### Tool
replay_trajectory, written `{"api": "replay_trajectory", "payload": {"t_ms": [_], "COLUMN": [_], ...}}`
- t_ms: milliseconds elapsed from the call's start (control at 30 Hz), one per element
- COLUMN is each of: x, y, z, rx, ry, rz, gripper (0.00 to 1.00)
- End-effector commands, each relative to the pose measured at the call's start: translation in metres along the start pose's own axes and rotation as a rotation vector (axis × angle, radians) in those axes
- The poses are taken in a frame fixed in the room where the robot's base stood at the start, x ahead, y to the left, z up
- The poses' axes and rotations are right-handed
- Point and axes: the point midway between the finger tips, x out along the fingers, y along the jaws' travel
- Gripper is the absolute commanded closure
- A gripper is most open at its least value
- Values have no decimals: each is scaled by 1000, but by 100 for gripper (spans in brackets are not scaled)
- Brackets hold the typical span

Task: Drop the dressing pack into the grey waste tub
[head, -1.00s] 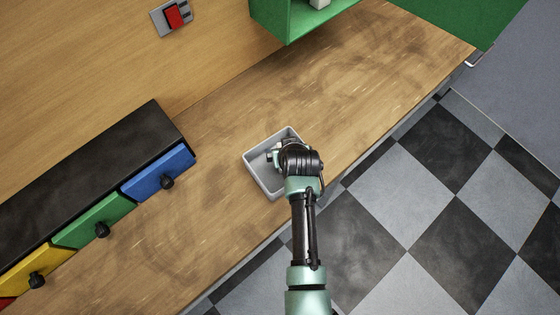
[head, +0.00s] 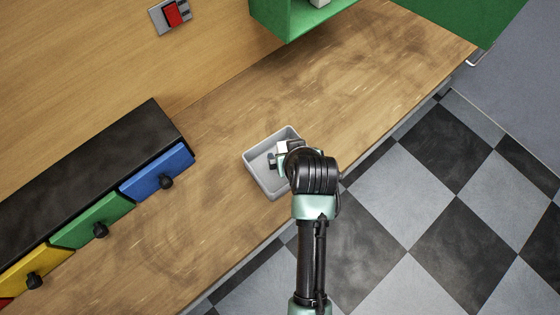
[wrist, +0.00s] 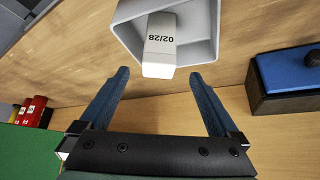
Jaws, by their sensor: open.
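The dressing pack is a white box (wrist: 160,45) printed "02/28". In the wrist view it lies past my fingertips, apart from both fingers, overlapping the tub's opening. I cannot tell whether it rests in the tub or is still above its floor. The grey waste tub (head: 257,180) stands on the wooden counter near its front edge; it also shows at the top of the wrist view (wrist: 205,25). My gripper (wrist: 159,73) is open with nothing between its fingers. In the head view my gripper (head: 272,160) is over the tub, and my wrist hides the tub's right side.
A black-topped drawer unit (head: 95,165) with blue, green and yellow drawers stands left on the counter. A green shelf box (head: 290,20) and a red switch (head: 172,14) are at the back. Red bottles (wrist: 35,110) show in the wrist view. The counter right of the tub is clear.

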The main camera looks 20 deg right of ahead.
Motion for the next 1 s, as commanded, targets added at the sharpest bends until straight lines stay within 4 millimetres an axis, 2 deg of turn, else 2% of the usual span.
{"api": "replay_trajectory", "payload": {"t_ms": [100,300,900,967,1000], "x": [-15,-29,-32,-34,-38], "y": [0,0,0,-1,-2], "z": [1,0,0,-11,-24], "rx": [0,0,0,-6,-12], "ry": [1,0,-1,29,65], "rz": [0,0,-1,4,9], "gripper": [3,3,3,3,3]}}
